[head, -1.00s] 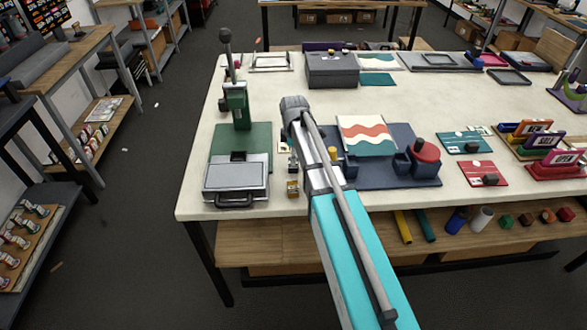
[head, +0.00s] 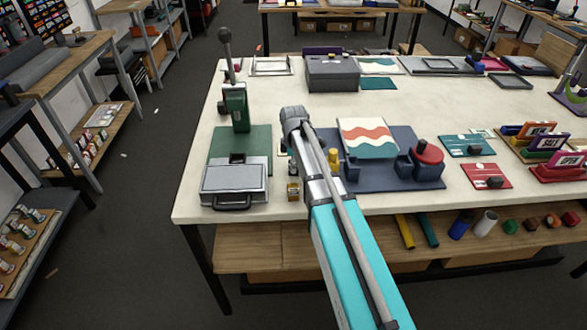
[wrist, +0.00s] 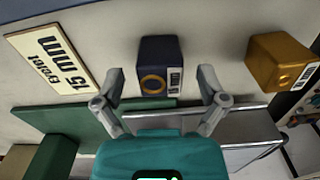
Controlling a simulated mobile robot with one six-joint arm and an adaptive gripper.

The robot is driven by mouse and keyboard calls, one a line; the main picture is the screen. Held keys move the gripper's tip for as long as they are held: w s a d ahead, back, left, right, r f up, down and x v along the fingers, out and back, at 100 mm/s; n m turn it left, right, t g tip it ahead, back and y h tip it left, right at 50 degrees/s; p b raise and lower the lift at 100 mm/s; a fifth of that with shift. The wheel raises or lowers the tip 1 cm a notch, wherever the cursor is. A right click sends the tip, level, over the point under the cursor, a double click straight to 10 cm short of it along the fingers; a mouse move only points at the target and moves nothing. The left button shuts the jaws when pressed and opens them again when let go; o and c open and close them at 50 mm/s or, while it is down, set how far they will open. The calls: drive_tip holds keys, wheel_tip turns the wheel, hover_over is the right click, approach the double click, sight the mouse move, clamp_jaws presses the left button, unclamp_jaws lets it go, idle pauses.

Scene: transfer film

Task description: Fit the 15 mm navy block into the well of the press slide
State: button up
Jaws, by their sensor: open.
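In the head view the green press (head: 237,108) stands on a green base at the table's left. A grey slide (head: 235,178) with a dark handle sits at its front; a dark notch shows at its rear edge.
A gold block (wrist: 274,58) stands right of the navy one, close to my right finger; it also shows in the head view (head: 293,190). A blue fixture (head: 400,178) with a wavy-patterned sheet and red knob lies right of my arm.

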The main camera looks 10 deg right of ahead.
clamp_jaws()
idle(0.4)
drive_tip(key=shift+r, duration=0.15)
drive_tip(key=shift+r+p, duration=0.95)
drive_tip(key=shift+p, duration=0.2)
drive_tip(key=s+r+p, duration=1)
drive_tip(key=s, duration=0.4)
drive_tip(key=shift+d+r+p, duration=0.15)
drive_tip(key=shift+r+p, duration=0.2)
drive_tip(key=shift+r, duration=0.05)
